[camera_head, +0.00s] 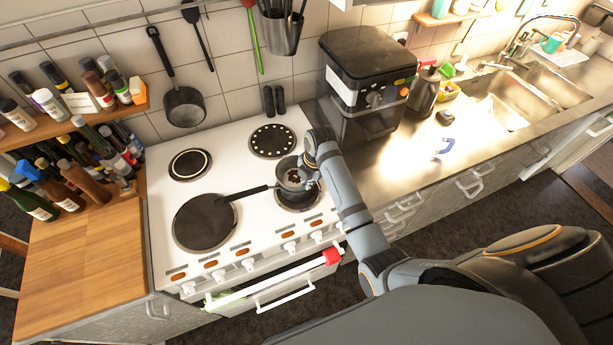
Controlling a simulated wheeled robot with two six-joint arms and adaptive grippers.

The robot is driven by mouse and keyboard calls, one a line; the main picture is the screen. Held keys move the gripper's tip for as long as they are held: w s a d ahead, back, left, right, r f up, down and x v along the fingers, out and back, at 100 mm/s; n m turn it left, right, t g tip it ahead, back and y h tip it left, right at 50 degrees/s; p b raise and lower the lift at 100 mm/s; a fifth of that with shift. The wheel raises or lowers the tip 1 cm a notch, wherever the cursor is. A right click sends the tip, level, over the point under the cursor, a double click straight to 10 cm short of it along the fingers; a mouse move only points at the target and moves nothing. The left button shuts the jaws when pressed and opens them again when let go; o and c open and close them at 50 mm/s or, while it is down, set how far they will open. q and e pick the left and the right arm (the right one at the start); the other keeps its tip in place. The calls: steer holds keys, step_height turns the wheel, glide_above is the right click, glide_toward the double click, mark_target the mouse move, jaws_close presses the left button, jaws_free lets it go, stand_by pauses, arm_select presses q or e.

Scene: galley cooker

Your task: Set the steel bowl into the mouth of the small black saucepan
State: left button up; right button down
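A small round grey vessel (288,173) with a dark inside and reddish-brown bits is at the front right hotplate of the white cooker. I cannot tell whether this is the steel bowl, the small black saucepan, or one over the other. My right gripper (311,181) reaches down at the vessel's right rim. Its fingers are small and partly hidden, so contact and grip are unclear. My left gripper is out of view.
The back hotplates (272,141) are bare. A black coffee machine (366,82) stands right of the cooker. A small dark pan (184,106) hangs on the wall. The wooden counter (80,245) at left has free room.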

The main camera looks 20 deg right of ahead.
steer(key=shift+f, duration=0.1)
steer(key=c, duration=2)
jaws_free()
steer(key=shift+s, duration=0.25)
steer(key=o, duration=0.5)
steer(key=shift+s+d+r, duration=0.1)
steer(key=shift+s+r, duration=0.25)
steer(key=shift+s, duration=0.1)
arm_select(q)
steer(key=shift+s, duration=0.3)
arm_select(e)
steer(key=r, duration=0.4)
steer(key=s+r, duration=0.1)
steer(key=r, duration=0.3)
steer(key=d+r, duration=0.1)
steer(key=r, duration=0.3)
steer(key=shift+s, duration=0.4)
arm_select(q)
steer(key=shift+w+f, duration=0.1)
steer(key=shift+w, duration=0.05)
arm_select(e)
steer(key=shift+w+f, duration=0.1)
steer(key=shift+f, duration=0.05)
